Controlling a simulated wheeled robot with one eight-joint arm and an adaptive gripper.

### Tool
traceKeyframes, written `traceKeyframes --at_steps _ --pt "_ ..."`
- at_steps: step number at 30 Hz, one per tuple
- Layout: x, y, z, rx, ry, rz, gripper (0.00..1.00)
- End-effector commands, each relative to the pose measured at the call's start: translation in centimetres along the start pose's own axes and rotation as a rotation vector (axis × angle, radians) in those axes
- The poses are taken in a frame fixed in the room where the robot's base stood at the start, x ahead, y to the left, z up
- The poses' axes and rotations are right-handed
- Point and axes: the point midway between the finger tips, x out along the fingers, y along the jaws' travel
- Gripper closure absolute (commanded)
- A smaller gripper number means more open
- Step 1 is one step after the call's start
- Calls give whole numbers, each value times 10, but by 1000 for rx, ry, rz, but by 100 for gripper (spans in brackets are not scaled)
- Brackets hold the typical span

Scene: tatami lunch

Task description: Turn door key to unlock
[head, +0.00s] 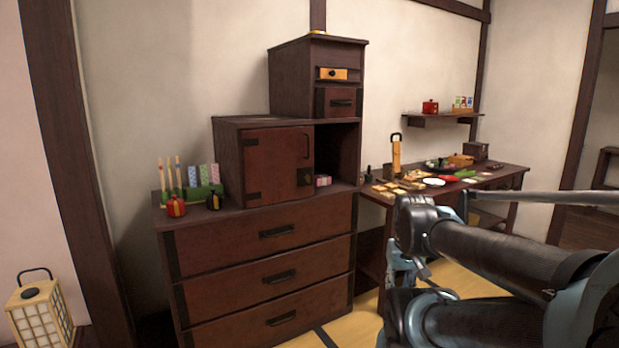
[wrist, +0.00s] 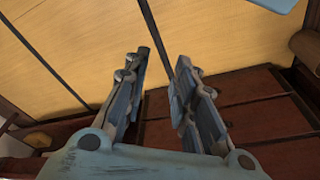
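The cabinet's dark red-brown door (head: 268,166) is shut, with black hinges on its left and a curved black handle (head: 306,146) at upper right. A small dark lock fitting (head: 304,177) is at its lower right. I cannot make out a key there. My gripper (wrist: 161,68) is open and empty in the wrist view, its two blue-grey fingers apart above the tatami floor. In the head view my arm is at lower right, clear of the door, and the gripper is mostly hidden by arm links.
The cabinet stands on a chest with three shut drawers (head: 259,230). A green holder (head: 190,191) with sticks stands left of the door. A low table (head: 516,177) with food is at the right. A paper lantern (head: 41,312) is at lower left. Tatami (head: 350,330) lies in front.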

Motion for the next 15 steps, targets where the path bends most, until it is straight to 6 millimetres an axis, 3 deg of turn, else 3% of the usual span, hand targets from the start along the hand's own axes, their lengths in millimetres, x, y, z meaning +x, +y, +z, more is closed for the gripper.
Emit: traceKeyframes --at_steps 11,15 --pt "-6 -1 5 -5 15 -5 75" --pt "-15 -12 -17 -47 57 -44 75"
